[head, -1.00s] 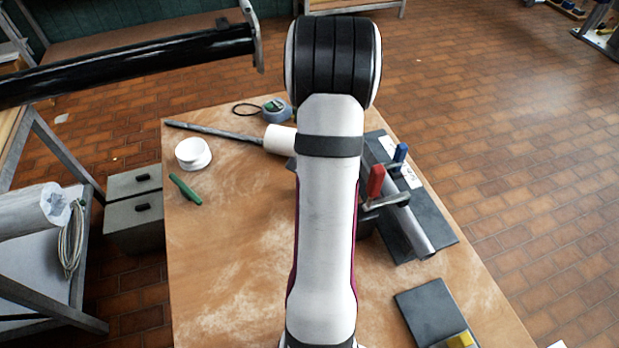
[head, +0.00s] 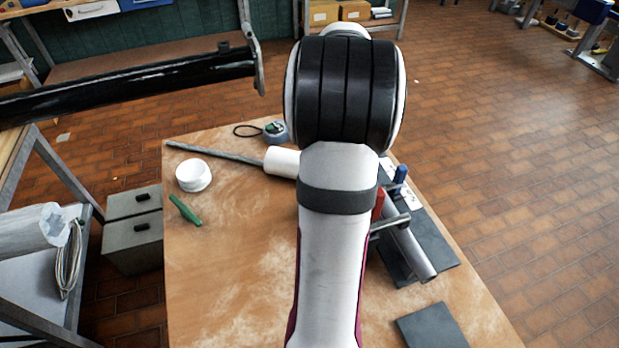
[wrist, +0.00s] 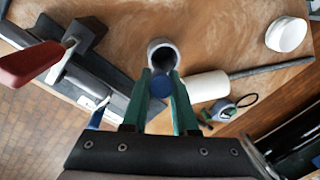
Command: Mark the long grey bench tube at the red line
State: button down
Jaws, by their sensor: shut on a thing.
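My gripper (wrist: 160,88) has green fingers in the wrist view, shut on a small blue round-ended thing (wrist: 158,87), which may be a marker. Just beyond the fingertips is the round mouth of a grey cup or tube end (wrist: 163,45), dark inside. I cannot tell whether the blue thing is inside it. In the head view my arm hides the gripper. A grey tube (head: 407,243), apparently the bench tube, lies on a dark plate at the table's right, beside a clamp with a red handle (head: 378,204). I cannot make out a red line.
A blue handle (head: 400,174) stands near the tube. The table (head: 230,275) also bears a white round tub (head: 193,175), a green pen-like thing (head: 185,210), a dark rod with a white sleeve (head: 283,162) and a tape measure (head: 275,131). The table's front left is clear.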

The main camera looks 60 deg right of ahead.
jog(key=s+d+r+n+g, duration=0.2)
jog(key=s+d+n, duration=0.1)
jog(key=s, duration=0.4)
jog(key=s+d+r+n+g, duration=0.2)
jog(key=s+n, duration=0.2)
jog(key=s, duration=0.4)
jog(key=shift+y, duration=0.3)
jog(key=shift+w+f, duration=0.15)
jog(key=shift+f, duration=1.25)
jog(key=shift+w+f, duration=0.1)
jog(key=shift+f, duration=1.3)
jog(key=shift+f, duration=0.75)
jog(key=s+v, duration=0.1)
jog(key=v, duration=0.6)
jog(key=shift+s, duration=0.3)
